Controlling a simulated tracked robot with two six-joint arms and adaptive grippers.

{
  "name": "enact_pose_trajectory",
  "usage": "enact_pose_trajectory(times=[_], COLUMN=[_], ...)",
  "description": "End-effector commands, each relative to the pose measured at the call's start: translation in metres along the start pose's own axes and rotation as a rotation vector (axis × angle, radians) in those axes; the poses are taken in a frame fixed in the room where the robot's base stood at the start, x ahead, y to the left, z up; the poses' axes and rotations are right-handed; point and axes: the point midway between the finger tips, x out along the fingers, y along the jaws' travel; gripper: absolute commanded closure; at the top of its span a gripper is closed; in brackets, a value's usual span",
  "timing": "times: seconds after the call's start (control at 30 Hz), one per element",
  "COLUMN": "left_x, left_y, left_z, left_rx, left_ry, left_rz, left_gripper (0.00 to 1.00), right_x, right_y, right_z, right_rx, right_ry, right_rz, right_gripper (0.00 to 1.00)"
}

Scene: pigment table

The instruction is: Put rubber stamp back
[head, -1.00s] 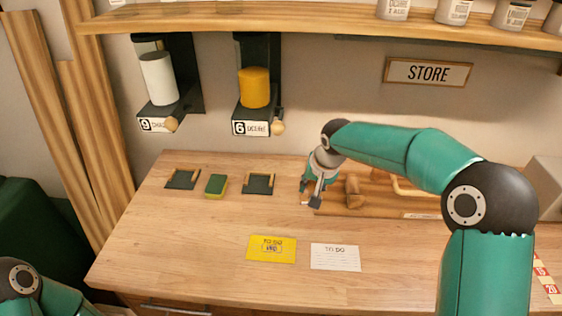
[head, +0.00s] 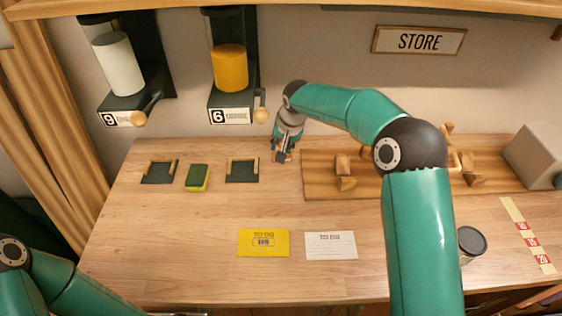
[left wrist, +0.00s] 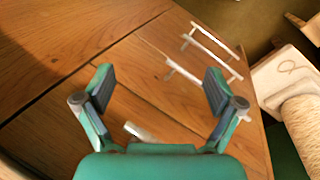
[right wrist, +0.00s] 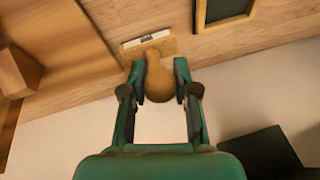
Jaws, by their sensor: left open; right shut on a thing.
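My right gripper (head: 281,157) is shut on the rubber stamp (right wrist: 158,80), gripping its rounded wooden handle. The stamp's flat base with a white label points away from the gripper in the right wrist view, against the wooden table surface; I cannot tell if it touches. In the head view the stamp is mostly hidden by the gripper, at the table's back, left of the wooden board (head: 325,187). My left gripper (left wrist: 160,90) is open and empty, above a wooden surface, in the left wrist view. A yellow card (head: 263,244) bears a dark stamped mark.
Dark pads with wooden sides (head: 242,171) (head: 159,173) and a green-yellow sponge (head: 197,178) lie to the left. A white card (head: 330,246) lies in front. Wooden pieces (head: 345,183) stand on the board. Dispensers (head: 229,75) hang behind; a dark-lidded jar (head: 471,243) stands right.

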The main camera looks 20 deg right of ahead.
Motion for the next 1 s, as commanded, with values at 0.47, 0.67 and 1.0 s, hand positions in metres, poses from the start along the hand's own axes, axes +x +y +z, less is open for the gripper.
enact_pose_trajectory(times=[0.47,0.67,1.0], left_x=[0.028,0.026,0.029], left_y=[-0.010,-0.010,-0.010], left_z=[-0.001,-0.001,-0.001], left_rx=[0.000,0.000,0.000], left_ry=[0.001,0.001,0.001], left_rz=[0.000,0.000,0.000], left_gripper=[0.07,0.07,0.07], right_x=[0.046,0.045,0.047], right_y=[0.009,0.008,0.009], right_z=[0.014,0.014,0.014], right_rx=[-0.001,-0.001,-0.002], right_ry=[0.000,0.000,0.000], right_rz=[-0.001,-0.001,-0.001], right_gripper=[0.93,0.93,0.46])
